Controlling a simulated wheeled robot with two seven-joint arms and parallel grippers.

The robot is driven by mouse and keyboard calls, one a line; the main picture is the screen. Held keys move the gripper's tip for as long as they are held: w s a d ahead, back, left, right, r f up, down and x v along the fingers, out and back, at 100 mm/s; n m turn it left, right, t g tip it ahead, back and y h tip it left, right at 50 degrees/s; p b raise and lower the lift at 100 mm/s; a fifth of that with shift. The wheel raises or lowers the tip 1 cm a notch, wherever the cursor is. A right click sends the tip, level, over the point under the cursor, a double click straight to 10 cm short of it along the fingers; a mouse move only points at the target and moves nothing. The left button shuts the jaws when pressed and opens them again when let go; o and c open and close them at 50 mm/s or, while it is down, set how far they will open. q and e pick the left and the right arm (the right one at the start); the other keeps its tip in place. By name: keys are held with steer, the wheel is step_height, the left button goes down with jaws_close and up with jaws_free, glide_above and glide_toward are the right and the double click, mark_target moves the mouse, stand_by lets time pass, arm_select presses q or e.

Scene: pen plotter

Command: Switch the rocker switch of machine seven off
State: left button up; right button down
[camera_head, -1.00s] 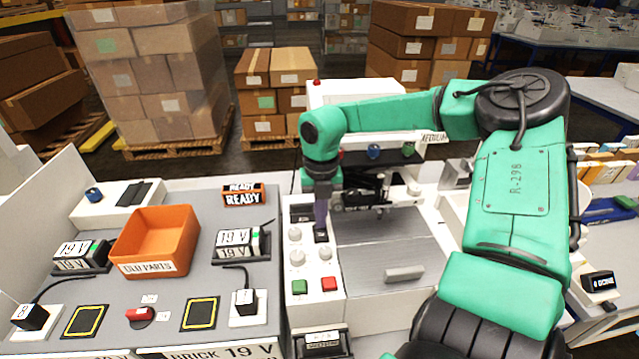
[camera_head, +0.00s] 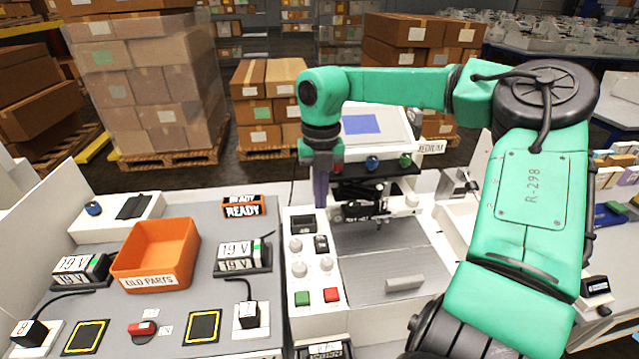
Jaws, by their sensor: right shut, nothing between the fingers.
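The machine in front of me has a white control panel (camera_head: 311,272) with a small black rocker switch (camera_head: 321,243) on it. I cannot tell which way the rocker is tipped. My right gripper (camera_head: 320,200) has purple-grey fingers, shut and empty, pointing down above the back end of the panel. The fingers are apart from the rocker, which shows clear in front of them. No readable number seven shows on the machine body; a black plug (camera_head: 247,315) to its left bears a small label that may read 7. My left gripper is not in view.
The panel also carries a black display (camera_head: 302,223), white knobs (camera_head: 299,268), a green button (camera_head: 302,298) and a red button (camera_head: 331,295). A screen (camera_head: 366,124) stands behind my arm. An orange bin (camera_head: 155,255) and 19 V blocks (camera_head: 243,256) are at left.

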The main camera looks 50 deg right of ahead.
steer(key=r, duration=0.4)
steer(key=shift+w+d+r, duration=0.1)
steer(key=shift+d+r, duration=0.15)
steer(key=shift+r, duration=0.1)
steer(key=shift+d, duration=0.1)
